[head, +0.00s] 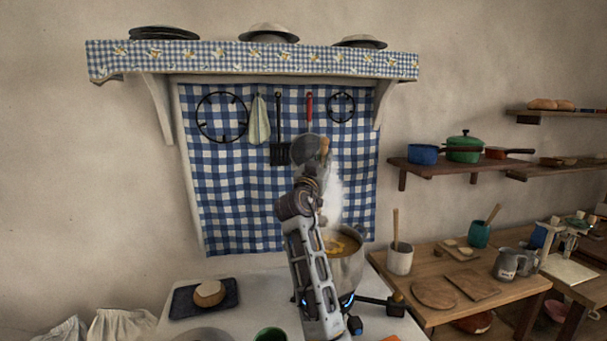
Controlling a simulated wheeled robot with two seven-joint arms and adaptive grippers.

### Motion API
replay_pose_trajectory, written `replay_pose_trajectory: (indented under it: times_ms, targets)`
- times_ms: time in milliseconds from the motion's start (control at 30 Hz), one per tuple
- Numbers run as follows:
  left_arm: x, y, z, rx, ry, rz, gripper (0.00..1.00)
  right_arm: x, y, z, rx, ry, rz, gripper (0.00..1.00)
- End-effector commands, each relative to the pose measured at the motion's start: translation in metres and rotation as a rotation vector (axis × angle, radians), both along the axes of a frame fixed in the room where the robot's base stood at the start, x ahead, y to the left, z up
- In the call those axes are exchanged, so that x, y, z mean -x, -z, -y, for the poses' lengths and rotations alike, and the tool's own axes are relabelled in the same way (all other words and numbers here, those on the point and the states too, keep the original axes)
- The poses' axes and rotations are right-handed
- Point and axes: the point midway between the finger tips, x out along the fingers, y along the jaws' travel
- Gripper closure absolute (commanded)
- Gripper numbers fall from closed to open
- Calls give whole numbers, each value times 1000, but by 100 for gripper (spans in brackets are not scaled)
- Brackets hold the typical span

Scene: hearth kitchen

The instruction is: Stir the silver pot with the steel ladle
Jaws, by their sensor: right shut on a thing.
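The silver pot (346,272) stands on the white counter, a little right of centre. Yellow-orange soup shows inside it, and white steam rises above. My right gripper (318,160) is raised above the pot, in front of the checked cloth, with my arm covering the pot's left side. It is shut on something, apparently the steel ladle. Only a brown tip (324,147) shows by the fingers, and I cannot see the ladle's bowl or whether it is in the soup. My left gripper is not in view.
A dark tray (180,304) with a round pale-topped item lies at left. A wooden table (432,262) with a utensil crock (399,262) stands at right. A red-handled utensil (309,107) hangs behind my gripper.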

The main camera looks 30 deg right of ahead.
Motion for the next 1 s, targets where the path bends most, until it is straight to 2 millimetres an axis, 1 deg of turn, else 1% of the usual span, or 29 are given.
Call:
replay_pose_trajectory:
  times_ms: [33,133,300,767,1000]
  targets:
    - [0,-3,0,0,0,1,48,1,-6,9,4,2,11,100]
    - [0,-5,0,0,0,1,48,2,-12,21,9,5,27,100]
    - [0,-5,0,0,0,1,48,3,-16,30,13,6,39,100]
    - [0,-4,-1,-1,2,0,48,3,-14,29,13,6,39,100]
    - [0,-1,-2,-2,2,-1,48,3,-8,26,14,7,38,100]
